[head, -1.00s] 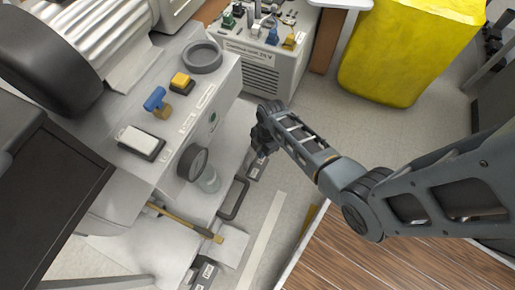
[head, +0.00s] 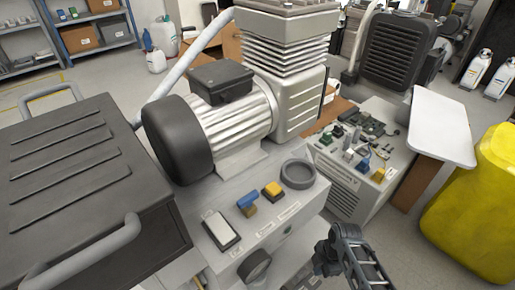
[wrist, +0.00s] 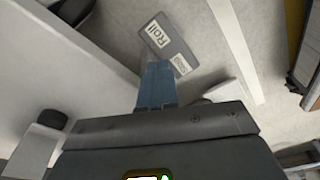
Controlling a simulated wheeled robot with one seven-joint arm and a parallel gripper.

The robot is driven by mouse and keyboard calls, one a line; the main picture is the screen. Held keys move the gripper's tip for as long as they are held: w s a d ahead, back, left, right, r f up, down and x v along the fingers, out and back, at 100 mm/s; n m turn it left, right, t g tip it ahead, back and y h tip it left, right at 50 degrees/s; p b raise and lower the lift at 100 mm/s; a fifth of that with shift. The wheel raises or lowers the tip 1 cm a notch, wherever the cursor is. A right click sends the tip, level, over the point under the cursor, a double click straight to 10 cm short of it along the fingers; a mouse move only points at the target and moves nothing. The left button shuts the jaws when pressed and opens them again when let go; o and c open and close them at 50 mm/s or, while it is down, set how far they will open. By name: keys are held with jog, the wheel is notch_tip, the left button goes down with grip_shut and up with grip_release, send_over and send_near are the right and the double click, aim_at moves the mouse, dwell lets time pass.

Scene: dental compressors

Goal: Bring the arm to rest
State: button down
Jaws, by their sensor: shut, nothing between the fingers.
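My gripper (head: 326,262) shows at the lower edge of the head view, in front of the compressor's grey panel and to its right. In the wrist view its blue fingers (wrist: 157,84) are together with nothing between them. They point toward a grey plate with white labels (wrist: 168,42), one reading "Roll", near the floor. The compressor (head: 235,120) has a black and silver motor. Its panel carries a white rocker switch (head: 221,230), a blue-handled valve (head: 248,203), a yellow button (head: 273,190) and a grey ring (head: 298,174).
A dark ribbed box with a handle (head: 85,190) fills the left. A control unit with coloured connectors (head: 347,188), a white tabletop (head: 442,125) and a yellow bin (head: 480,215) stand to the right. Shelves (head: 97,35) stand at the back. Pale floor (wrist: 215,60) shows beside the plate.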

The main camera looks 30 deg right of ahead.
jog(key=shift+m+t+h, duration=0.4)
jog(key=shift+m+t, duration=0.4)
jog(key=shift+m, duration=0.1)
jog(key=s+a, duration=0.1)
jog(key=a, duration=0.3)
jog(key=s+a, duration=0.1)
jog(key=shift+s+a+f, duration=0.15)
jog(key=shift+s+a, duration=0.15)
jog(key=shift+a, duration=0.1)
jog(key=s+a+r+m+t+h, duration=0.2)
jog(key=s+a+r+m+t, duration=0.5)
jog(key=s+r, duration=0.6)
jog(key=s+r+m+t+p, duration=0.2)
jog(key=r+p, duration=1.1)
jog(key=r, duration=1.4)
jog(key=s+r+m+t+y+p, duration=0.1)
jog(key=s+r+m+t+p, duration=0.2)
jog(key=r+p, duration=1)
notch_tip(320, 180, up, 15)
jog(key=shift+s+a+r+t, duration=0.1)
jog(key=shift+s+a+t, duration=0.2)
jog(key=shift+s, duration=0.6)
